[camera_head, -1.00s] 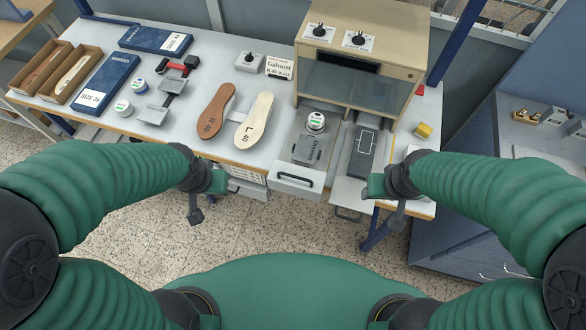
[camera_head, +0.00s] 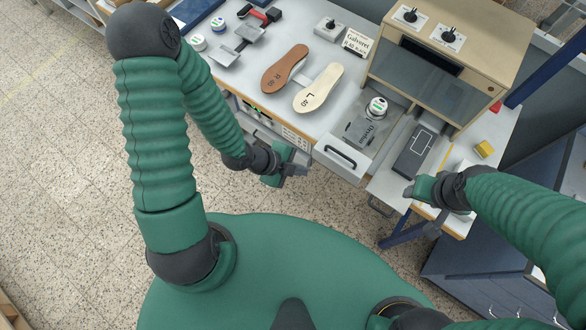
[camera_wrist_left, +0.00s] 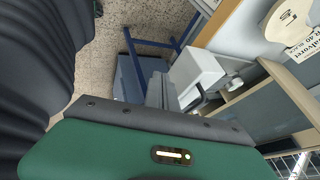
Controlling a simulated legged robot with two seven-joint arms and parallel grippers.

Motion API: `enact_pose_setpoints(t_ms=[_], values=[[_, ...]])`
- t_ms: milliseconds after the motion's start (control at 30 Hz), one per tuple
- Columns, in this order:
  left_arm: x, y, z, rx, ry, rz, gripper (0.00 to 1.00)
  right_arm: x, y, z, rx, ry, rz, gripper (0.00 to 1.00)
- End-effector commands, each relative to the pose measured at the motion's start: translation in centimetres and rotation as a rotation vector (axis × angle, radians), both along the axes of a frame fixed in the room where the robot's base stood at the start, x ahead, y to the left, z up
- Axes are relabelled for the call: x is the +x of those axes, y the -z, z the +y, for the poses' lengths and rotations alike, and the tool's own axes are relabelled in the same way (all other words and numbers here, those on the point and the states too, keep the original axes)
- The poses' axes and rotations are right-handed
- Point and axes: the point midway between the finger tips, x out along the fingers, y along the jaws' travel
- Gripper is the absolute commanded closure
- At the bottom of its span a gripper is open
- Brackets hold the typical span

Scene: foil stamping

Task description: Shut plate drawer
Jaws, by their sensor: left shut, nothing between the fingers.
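The plate drawer stands pulled out below the wooden cabinet, its white front (camera_head: 335,165) and black handle (camera_head: 341,156) jutting past the table edge. Inside it lie a grey plate (camera_head: 362,131) and a small round tin with a green and white label (camera_head: 377,107). My left gripper (camera_head: 297,171) is shut and empty, just left of the drawer front and apart from it. My right gripper (camera_head: 410,190) is right of the drawer, by the slide-out board with a dark block (camera_head: 413,150); its jaws are too small to read.
The wooden cabinet (camera_head: 440,75) with two knobs stands above the drawer. Brown (camera_head: 285,68) and cream (camera_head: 318,87) insoles lie left of it on the table. A yellow block (camera_head: 484,149) sits at the right. Open floor lies in front of the table.

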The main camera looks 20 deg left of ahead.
Motion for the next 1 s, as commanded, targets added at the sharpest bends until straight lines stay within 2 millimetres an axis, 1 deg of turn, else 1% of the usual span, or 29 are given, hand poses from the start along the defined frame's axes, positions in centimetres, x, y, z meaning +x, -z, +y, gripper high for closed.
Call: enact_pose_setpoints(t_ms=[33,200,267,300,400,500,600,1000], values=[[0.4,1.8,-0.3,0.0,0.0,-0.004,1.0,0.0,2.4,0.0,0.0,0.0,0.0,0.47],[1.3,4.2,-1.6,0.0,0.0,-0.003,1.0,0.0,6.1,0.0,0.0,0.0,0.0,0.47],[1.8,4.7,-2.1,-0.001,-0.001,-0.004,1.0,0.0,7.0,0.0,0.0,0.0,0.0,0.47],[2.7,3.2,-2.3,-0.001,-0.002,-0.002,1.0,-0.1,5.1,0.0,0.0,0.0,0.001,0.47],[4.1,3.2,-2.7,-0.002,-0.003,0.0,1.0,0.1,4.5,0.0,0.0,0.0,-0.002,0.47],[5.0,3.3,-2.9,0.0,-0.002,0.0,1.0,0.0,4.4,0.0,0.0,0.0,-0.001,0.47],[5.3,3.4,-3.0,0.001,-0.001,0.0,1.0,0.0,4.4,0.0,0.0,0.0,-0.001,0.47],[5.6,3.5,-3.0,0.001,-0.002,0.0,1.0,0.0,4.4,0.0,0.0,0.0,0.0,0.47]])
